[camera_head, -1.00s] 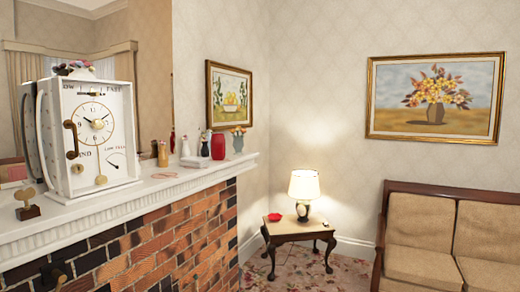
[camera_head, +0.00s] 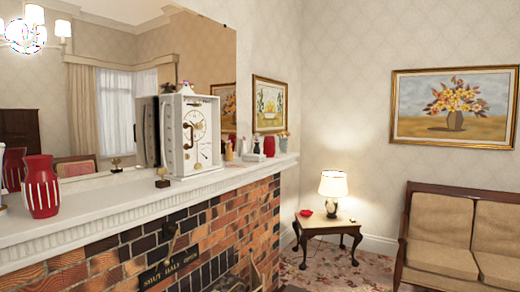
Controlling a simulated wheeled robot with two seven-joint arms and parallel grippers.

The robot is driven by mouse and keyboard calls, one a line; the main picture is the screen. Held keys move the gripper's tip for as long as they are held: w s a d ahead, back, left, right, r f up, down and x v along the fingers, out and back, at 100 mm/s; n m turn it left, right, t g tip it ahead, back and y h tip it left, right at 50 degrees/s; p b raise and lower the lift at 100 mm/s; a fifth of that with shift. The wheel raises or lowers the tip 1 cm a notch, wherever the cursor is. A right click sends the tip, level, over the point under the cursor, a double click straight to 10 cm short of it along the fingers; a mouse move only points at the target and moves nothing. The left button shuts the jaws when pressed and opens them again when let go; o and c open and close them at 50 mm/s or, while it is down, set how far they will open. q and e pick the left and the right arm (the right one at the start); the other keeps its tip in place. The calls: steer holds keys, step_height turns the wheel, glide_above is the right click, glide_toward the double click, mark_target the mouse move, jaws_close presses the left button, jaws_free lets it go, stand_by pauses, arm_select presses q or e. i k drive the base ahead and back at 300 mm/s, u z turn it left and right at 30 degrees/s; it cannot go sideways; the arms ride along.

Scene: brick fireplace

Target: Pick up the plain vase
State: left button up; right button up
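A plain red vase (camera_head: 269,147) stands upright at the far end of the white mantel, small in the head view. A second red vase (camera_head: 41,188) with white vertical stripes stands upright on the near left part of the mantel. A small blue-grey vase (camera_head: 283,147) with flowers stands just right of the plain red one. Neither of my grippers shows in the view.
The white mantel shelf (camera_head: 105,205) runs along the brick fireplace (camera_head: 150,245). A white clock box (camera_head: 190,133) stands mid-shelf, with a small trophy-like ornament (camera_head: 162,178) beside it. A lamp (camera_head: 333,187) on a side table (camera_head: 326,223) and a sofa (camera_head: 455,235) stand at right.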

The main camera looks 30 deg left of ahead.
mark_target(269, 141)
steer(key=u, duration=0.8)
steer(key=i, duration=1)
